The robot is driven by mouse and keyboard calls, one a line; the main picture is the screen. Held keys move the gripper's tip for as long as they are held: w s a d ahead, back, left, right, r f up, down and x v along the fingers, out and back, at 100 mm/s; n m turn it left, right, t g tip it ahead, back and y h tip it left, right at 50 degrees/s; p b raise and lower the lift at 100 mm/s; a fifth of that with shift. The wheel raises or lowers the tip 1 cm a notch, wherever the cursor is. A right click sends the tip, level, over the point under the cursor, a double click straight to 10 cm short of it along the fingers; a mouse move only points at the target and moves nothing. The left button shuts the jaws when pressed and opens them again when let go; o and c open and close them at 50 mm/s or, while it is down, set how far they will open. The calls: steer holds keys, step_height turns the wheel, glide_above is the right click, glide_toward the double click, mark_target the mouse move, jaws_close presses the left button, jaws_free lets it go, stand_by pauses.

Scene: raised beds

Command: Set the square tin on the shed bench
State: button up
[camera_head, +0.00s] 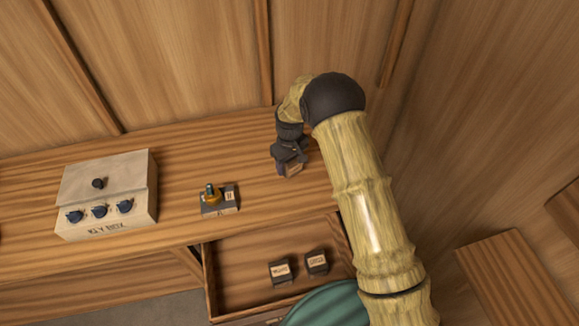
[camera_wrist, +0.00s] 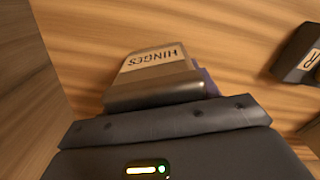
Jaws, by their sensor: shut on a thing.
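My gripper (camera_head: 290,158) is over the right part of the wooden bench (camera_head: 255,180), close to the back wall. It is shut on a small dark tin (camera_head: 293,170) with a pale label. In the wrist view the held tin (camera_wrist: 155,68) reads "HINGES", upside down, and sits between the jaws. I cannot tell whether it touches the bench top. The jaws hide part of it.
A pale key box (camera_head: 105,195) with blue knobs stands on the bench at left. A small block with a brass and blue fitting (camera_head: 218,200) stands mid-bench. Two dark labelled tins (camera_head: 281,271) (camera_head: 316,262) lie in the open drawer (camera_head: 240,252) below. A wall rises at right.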

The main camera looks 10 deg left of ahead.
steer(key=shift+f+p, duration=0.35)
steer(key=shift+f, duration=1.25)
steer(key=shift+f, duration=0.25)
steer(key=o, duration=1.2)
steer(key=shift+c, duration=0.2)
steer(key=shift+r, duration=0.1)
step_height(320, 180, up, 12)
steer(key=b, duration=0.3)
steer(key=shift+r, duration=0.2)
